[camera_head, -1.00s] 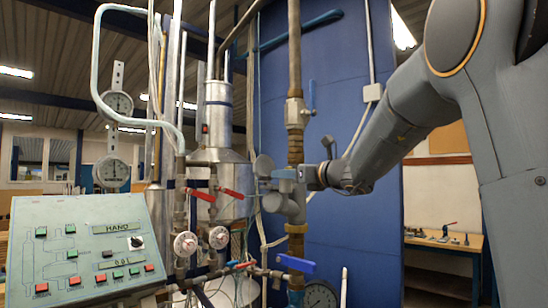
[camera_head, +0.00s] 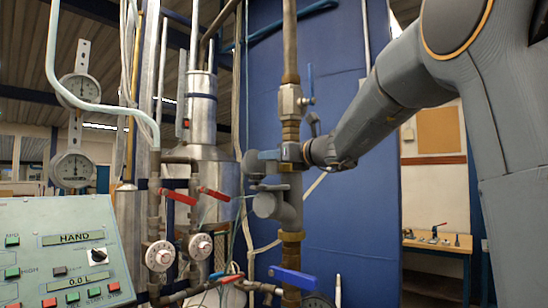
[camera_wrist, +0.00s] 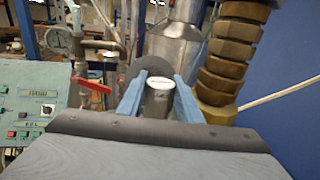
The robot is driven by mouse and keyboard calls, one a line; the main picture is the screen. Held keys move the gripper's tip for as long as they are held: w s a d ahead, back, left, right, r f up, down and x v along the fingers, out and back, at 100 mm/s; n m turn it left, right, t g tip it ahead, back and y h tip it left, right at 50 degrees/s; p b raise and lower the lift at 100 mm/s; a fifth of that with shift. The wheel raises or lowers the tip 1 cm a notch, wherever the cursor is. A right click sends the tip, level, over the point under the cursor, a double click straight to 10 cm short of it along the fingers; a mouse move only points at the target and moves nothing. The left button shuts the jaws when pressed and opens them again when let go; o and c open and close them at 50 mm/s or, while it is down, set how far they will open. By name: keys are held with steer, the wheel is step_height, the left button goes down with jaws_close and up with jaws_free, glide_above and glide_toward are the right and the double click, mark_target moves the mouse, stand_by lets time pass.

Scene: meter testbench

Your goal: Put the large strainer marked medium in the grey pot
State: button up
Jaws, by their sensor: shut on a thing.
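My gripper (camera_head: 272,155) reaches in from the right, at the brown and grey vertical pipe line. In the wrist view its two blue fingers (camera_wrist: 158,82) close on a pale grey cylinder with a white round top, which I take for the strainer (camera_wrist: 158,97). Any mark on it is too small to read. The grey pot (camera_head: 285,188), with a round stub on its left side, stands on the pipe line just below my gripper. I cannot tell whether the strainer's lower end is inside it. A grey disc (camera_wrist: 134,72) stands upright behind the fingers.
A brass-coloured stacked fitting (camera_wrist: 227,65) is close right of the fingers. A blue-handled valve (camera_head: 298,279) is below the pot. Red-handled valves (camera_head: 214,194), a steel vessel (camera_head: 212,160) and a control panel (camera_head: 60,250) stand to the left. A blue wall (camera_head: 352,220) is behind.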

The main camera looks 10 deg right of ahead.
steer(key=shift+f+b, duration=1.9)
steer(key=shift+f, duration=0.9)
steer(key=shift+f+b, duration=0.5)
steer(key=shift+b, duration=0.05)
steer(key=o, duration=1.2)
